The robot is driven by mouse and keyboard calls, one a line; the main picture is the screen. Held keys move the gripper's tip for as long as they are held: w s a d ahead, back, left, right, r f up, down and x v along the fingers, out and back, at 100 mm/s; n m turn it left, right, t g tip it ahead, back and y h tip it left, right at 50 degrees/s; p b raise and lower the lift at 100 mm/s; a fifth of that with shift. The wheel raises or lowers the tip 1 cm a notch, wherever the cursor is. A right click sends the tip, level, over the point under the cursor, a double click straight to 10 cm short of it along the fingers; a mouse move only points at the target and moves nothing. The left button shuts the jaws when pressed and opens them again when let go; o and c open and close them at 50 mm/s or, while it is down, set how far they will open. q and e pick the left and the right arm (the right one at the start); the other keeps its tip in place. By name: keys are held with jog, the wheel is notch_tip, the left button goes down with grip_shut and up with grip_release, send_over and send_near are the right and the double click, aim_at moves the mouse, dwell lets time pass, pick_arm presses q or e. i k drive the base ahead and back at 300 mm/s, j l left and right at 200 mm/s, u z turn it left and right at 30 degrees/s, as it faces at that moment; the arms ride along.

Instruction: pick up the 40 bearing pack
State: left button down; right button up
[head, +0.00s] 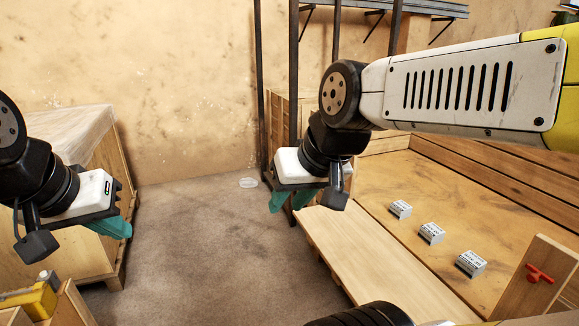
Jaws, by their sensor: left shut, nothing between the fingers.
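Three small white boxes with dark print lie in a row on the wooden bed (385,180) at the right: a far box (400,209), a middle box (432,233) and a near box (471,263). Their print is too small to tell which is the 40 bearing pack. My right gripper (286,204), with teal fingers, hangs left of the bed and well apart from the boxes. Its finger gap is not clear. My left gripper (114,229) is shut and empty at the far left, in front of a wooden crate.
The wrapped wooden crate (62,215) stands at the left. A metal rack (293,60) stands behind my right gripper. A lower plank (375,262) runs along the bed's left side. A post with a red handle (540,275) stands at the right. Floor (205,240) is clear in the middle.

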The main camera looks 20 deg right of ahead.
aim_at(400, 209)
jog(key=z, duration=1.9)
jog(key=j+u, duration=0.25)
jog(key=j, duration=0.25)
jog(key=i+j+u, duration=0.1)
jog(key=j+u, duration=0.2)
jog(key=j, duration=0.2)
jog(key=i+z, duration=0.2)
jog(key=z, duration=0.15)
jog(key=i+z, duration=0.45)
jog(key=z, duration=0.2)
